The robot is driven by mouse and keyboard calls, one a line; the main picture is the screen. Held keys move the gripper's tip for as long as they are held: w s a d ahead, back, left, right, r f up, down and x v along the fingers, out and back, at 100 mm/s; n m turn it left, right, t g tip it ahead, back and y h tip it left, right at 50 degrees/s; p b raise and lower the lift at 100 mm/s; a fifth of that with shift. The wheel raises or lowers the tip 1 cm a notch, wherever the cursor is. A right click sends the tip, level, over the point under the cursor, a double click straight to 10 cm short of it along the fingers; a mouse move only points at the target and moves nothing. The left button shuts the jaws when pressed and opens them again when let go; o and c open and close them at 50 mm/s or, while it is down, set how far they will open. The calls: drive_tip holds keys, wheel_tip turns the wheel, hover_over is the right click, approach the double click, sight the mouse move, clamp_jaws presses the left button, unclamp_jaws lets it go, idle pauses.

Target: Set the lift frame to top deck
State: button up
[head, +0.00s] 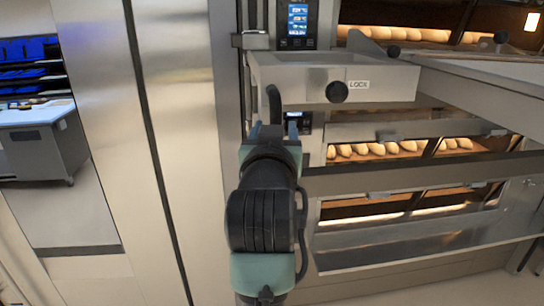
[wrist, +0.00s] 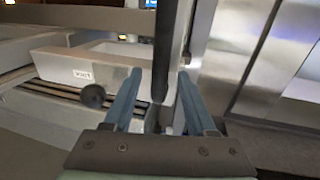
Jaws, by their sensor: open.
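The lift frame (head: 305,88) is a steel frame with a LOCK label and a round black knob (head: 337,92), in front of the deck ovens. It also shows in the wrist view (wrist: 120,78), with its label inverted. A dark bar-like handle (head: 273,98) stands at the frame's left end; it also shows in the wrist view (wrist: 166,45). My gripper (head: 275,129) is at the handle's lower end, below the frame's left corner. In the wrist view, my gripper (wrist: 159,74) is open, with the handle between its blue fingers. Contact cannot be told.
Bread loaves (head: 380,149) lie in the lit oven decks. A steel loader surface (head: 480,75) extends at upper right. Oven displays (head: 297,18) sit behind the frame. A tall steel panel (head: 180,110) stands left, with open floor (head: 80,215) beyond.

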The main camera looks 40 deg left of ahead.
drive_tip(key=b+v, duration=0.3)
drive_tip(key=v, duration=0.7)
drive_tip(key=shift+b, duration=0.3)
drive_tip(key=shift+s+d, duration=0.1)
drive_tip(key=shift+d, duration=0.05)
